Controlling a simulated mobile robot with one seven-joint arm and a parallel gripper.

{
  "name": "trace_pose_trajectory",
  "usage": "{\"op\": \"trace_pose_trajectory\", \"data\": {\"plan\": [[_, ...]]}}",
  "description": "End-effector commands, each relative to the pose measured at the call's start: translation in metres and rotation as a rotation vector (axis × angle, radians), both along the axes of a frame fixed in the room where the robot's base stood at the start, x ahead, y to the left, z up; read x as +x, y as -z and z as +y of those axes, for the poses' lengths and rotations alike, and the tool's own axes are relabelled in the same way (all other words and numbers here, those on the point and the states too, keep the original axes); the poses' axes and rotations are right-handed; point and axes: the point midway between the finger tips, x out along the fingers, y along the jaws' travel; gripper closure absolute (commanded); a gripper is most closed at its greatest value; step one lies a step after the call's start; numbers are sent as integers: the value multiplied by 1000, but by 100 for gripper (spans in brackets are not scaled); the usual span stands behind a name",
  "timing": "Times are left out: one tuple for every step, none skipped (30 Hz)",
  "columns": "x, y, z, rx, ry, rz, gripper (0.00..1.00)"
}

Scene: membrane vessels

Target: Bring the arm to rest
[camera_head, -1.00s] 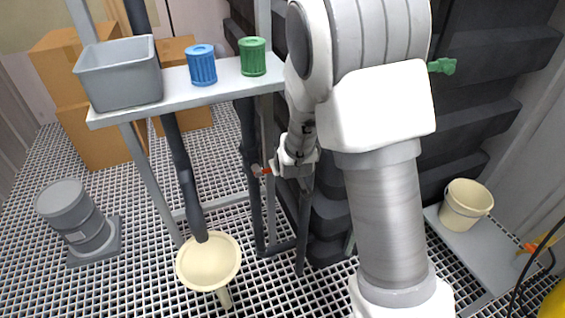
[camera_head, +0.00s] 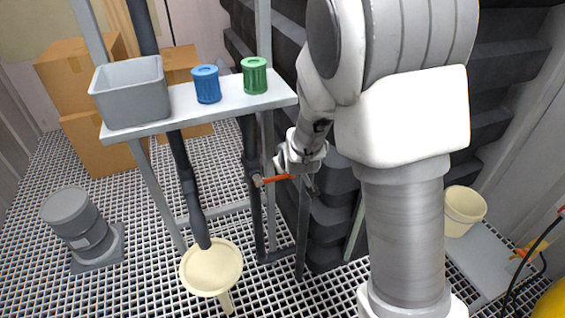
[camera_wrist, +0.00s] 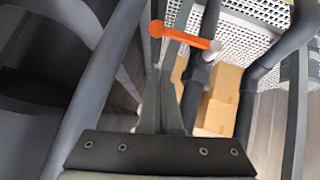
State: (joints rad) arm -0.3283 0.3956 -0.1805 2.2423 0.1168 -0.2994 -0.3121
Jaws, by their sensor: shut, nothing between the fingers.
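My arm fills the right middle of the head view and bends down behind the small shelf. My gripper (camera_head: 312,188) is small there, beside the dark pipes below the shelf. In the wrist view its two fingers (camera_wrist: 161,82) lie together, with nothing between them. An orange valve lever (camera_head: 278,179) sits on a dark pipe just left of the gripper. In the wrist view the lever (camera_wrist: 182,38) lies crosswise beyond the fingertips, and a gap seems to separate them, though depth is hard to judge.
A shelf (camera_head: 228,101) carries a grey bin (camera_head: 130,93), a blue cup (camera_head: 206,85) and a green cup (camera_head: 254,76). A cream funnel (camera_head: 211,268) stands under a pipe. Dark ribbed vessels (camera_head: 330,225) stand close behind my arm. A cream bucket (camera_head: 462,210) is at right.

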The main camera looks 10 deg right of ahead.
Motion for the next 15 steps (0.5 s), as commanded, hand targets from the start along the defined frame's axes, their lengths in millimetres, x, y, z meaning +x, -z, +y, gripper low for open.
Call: {"op": "trace_pose_trajectory", "data": {"plan": [[-8, -12, -2, 1, 0, -2, 100], [-12, -16, -3, 1, -1, -3, 100], [-17, -21, -5, 1, 0, -2, 100], [-21, -25, -5, 1, -1, -3, 100], [-24, -28, -6, 1, 0, -2, 100], [-29, -32, -8, 1, 0, -2, 100], [-31, -35, -9, 1, -1, -3, 100], [-34, -37, -9, 1, 0, -2, 100], [-37, -40, -10, 1, 0, -2, 100], [-39, -42, -11, 1, 0, -2, 100], [-40, -43, -11, 1, 0, -2, 100], [-42, -44, -12, 0, 0, -1, 100], [-44, -45, -12, 0, 0, 0, 100], [-44, -46, -12, -1, -1, 0, 100], [-45, -46, -13, 0, -1, 0, 100]]}}
